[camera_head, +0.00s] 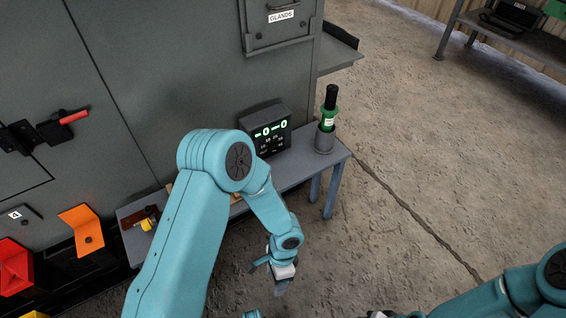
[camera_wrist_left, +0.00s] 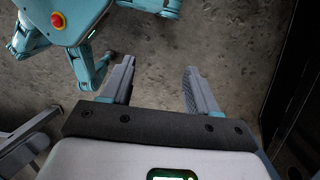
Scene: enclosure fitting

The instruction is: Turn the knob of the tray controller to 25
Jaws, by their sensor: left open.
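The tray controller (camera_head: 268,131) is a dark box with green lit digits on the grey bench. Its display seems to show two zeros, with smaller markings below. I cannot make out its knob; my left arm covers the lower left part of the box. My left gripper (camera_head: 268,276) hangs in front of the bench, low and apart from the controller. In the left wrist view the left gripper (camera_wrist_left: 157,78) has its two fingers spread, with only floor between them. My right arm comes in at the bottom right; its gripper is at most a scrap at the bottom edge.
The grey bench (camera_head: 333,157) also carries a green and black bottle (camera_head: 328,108) in a round holder right of the controller. A yellow item (camera_head: 149,218) lies at its left end. A grey cabinet (camera_head: 150,70) stands behind.

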